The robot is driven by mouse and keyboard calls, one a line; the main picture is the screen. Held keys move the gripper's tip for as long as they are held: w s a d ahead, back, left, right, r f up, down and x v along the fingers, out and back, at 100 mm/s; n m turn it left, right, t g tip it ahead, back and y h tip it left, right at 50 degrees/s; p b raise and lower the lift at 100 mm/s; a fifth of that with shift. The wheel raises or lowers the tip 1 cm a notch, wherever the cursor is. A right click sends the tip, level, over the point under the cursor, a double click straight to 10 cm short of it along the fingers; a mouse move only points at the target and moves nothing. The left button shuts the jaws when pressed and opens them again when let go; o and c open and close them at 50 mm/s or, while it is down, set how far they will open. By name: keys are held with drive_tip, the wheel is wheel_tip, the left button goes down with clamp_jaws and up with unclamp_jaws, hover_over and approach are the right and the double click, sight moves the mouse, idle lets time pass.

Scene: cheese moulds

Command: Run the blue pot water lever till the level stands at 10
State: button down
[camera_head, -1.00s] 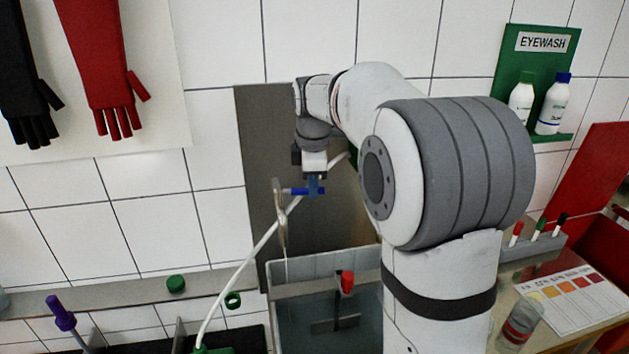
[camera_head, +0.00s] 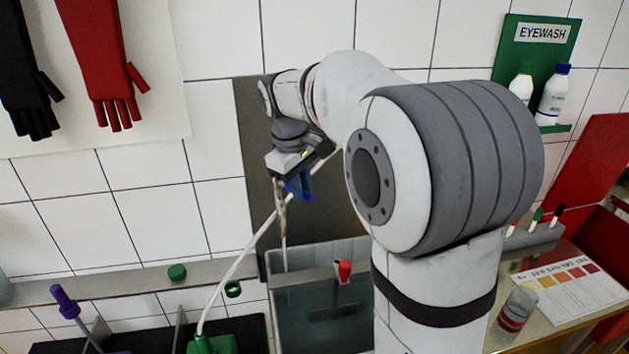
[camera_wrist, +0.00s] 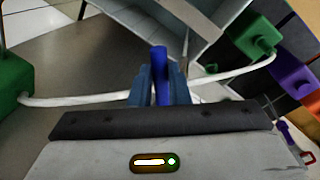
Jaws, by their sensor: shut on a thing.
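The blue lever (camera_head: 309,197) sits on a pale upright tap (camera_head: 281,205) in front of the grey wall panel. My gripper (camera_head: 297,187) is shut on it, wrist tilted. In the wrist view the blue lever (camera_wrist: 160,72) stands between the two blue-grey fingers (camera_wrist: 161,88). Below the tap is a grey-walled tank (camera_head: 354,252) with bluish contents. A thin pale line runs down from the tap toward it; I cannot tell whether it is flowing water. No level mark or number is readable, and my arm hides the tank's right side.
A white hose (camera_head: 238,268) runs from near the tap down to a green block (camera_head: 213,344). A red-topped handle (camera_head: 344,270) stands at the tank. A ledge (camera_head: 130,284) with a green cap (camera_head: 177,272) lies left. A glass (camera_head: 515,310) and colour chart (camera_head: 568,290) lie right.

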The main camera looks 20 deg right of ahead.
drive_tip(key=shift+w+a+r, duration=0.1)
drive_tip(key=shift+a+r, duration=0.15)
idle(0.3)
drive_tip(key=c, duration=1.8)
unclamp_jaws()
drive_tip(key=o, duration=0.3)
drive_tip(key=shift+w+a+f, duration=0.1)
drive_tip(key=shift+a+f, duration=0.05)
drive_tip(key=shift+o, duration=0.7)
wheel_tip(320, 180, up, 8)
drive_tip(key=s+a, duration=0.1)
drive_tip(key=shift+f, duration=0.2)
